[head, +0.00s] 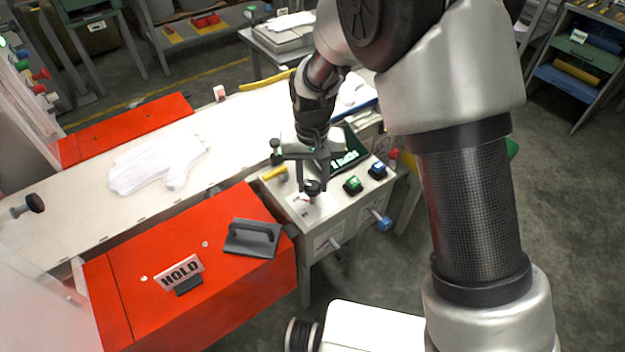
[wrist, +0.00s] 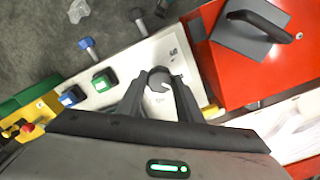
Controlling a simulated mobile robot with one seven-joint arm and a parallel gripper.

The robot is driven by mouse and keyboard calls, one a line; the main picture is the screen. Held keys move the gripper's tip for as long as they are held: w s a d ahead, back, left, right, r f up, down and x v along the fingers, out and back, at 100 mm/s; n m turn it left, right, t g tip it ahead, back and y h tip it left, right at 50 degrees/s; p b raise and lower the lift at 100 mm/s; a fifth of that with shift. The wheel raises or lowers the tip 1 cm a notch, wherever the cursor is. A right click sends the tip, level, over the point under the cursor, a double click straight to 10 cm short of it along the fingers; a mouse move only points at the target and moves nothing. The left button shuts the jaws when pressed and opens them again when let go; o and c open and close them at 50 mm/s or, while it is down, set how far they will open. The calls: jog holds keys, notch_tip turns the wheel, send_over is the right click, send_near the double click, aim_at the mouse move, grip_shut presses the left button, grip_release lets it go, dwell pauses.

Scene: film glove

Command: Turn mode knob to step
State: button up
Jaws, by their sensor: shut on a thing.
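The mode knob (head: 313,187) is a round black knob on a white plate on top of the light control box (head: 335,213). In the wrist view the knob (wrist: 158,75) sits between my two fingertips, with a small white mark on it. My gripper (head: 312,183) points down over the box and is shut on the knob; it also shows in the wrist view (wrist: 160,82). The lettering on the plate beside the knob is too small to read. The fingers hide part of the knob's sides.
A green button (head: 352,185) and a blue button (head: 377,170) stand right of the knob. A red housing (head: 225,300) with a HOLD sign (head: 180,273) and a dark handled plate (head: 252,238) lies to the left. A white glove (head: 160,162) lies on the pale bed.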

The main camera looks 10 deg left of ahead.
aim_at(312, 185)
jog(key=o, duration=1)
jog(key=shift+o, duration=0.2)
notch_tip(312, 185, up, 18)
jog(key=p, duration=0.2)
jog(key=shift+f+p, duration=0.25)
jog(key=shift+p, duration=0.05)
jog(key=s+d+r+m+t+y, duration=0.1)
jog(key=s+d+r, duration=0.2)
jog(key=d+r, duration=0.35)
jog(key=s+d+r+m+t, duration=0.15)
jog(key=d+r, duration=0.25)
jog(key=d, duration=0.5)
jog(key=s+d+t+h, duration=0.1)
jog(key=s+d+t, duration=0.2)
jog(key=s+d, duration=0.85)
notch_tip(312, 185, up, 13)
jog(key=p, duration=1.2)
jog(key=shift+s+a+f+m, duration=0.15)
jog(key=shift+a+m, duration=0.1)
jog(key=shift+m, duration=0.1)
